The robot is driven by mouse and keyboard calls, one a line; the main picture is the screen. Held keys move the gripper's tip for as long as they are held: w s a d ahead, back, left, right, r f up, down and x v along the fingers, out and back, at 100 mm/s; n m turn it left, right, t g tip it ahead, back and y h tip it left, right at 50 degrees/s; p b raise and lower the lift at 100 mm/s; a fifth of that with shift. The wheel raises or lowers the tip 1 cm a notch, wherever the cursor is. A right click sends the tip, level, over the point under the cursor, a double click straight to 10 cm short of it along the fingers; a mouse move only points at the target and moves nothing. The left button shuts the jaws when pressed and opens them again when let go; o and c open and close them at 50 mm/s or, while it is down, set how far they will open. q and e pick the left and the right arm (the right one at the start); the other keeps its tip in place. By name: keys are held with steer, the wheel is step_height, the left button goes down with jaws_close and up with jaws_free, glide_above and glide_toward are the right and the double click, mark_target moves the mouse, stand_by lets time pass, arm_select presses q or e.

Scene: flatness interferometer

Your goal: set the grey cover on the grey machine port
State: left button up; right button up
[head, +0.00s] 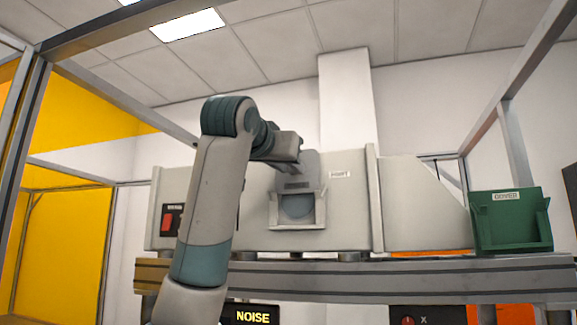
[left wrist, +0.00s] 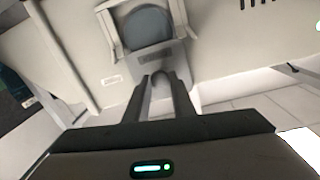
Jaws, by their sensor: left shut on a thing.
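The grey machine port (head: 297,222) is a pale square frame with raised side walls on the front of the long grey machine. A blue-grey round face shows inside it. The port also shows in the left wrist view (left wrist: 109,32). My left gripper (head: 298,168) is at the port's upper edge, shut on the grey cover (head: 310,161). In the left wrist view, the cover's rounded grey tab (left wrist: 160,80) is between the two dark fingers. The cover's lower part is hard to tell from the port, and I cannot tell whether it is seated. My right gripper is not in view.
The machine (head: 345,215) stands on a grey rail shelf (head: 420,268). A green bin (head: 511,222) labelled COVER stands at its right end. A red switch (head: 170,222) is on the machine's left. Metal frame posts and yellow panels (head: 60,245) stand at the left.

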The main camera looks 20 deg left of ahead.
mark_target(298, 192)
arm_select(q)
steer(key=shift+f+b, duration=0.95)
steer(key=shift+f, duration=0.25)
stand_by(1.6)
steer(key=shift+a+f+b, duration=0.15)
steer(key=shift+f+b, duration=0.5)
steer(key=shift+f, duration=0.3)
stand_by(0.3)
steer(key=shift+d, duration=0.3)
jaws_close()
steer(key=shift+f, duration=0.1)
steer(key=shift+a+f+b, duration=0.15)
steer(key=shift+b, duration=0.2)
steer(key=shift+m, duration=0.3)
steer(key=shift+p, duration=0.4)
steer(key=shift+m+g+p, duration=0.3)
steer(key=shift+m+p, duration=0.05)
steer(key=shift+m, duration=0.35)
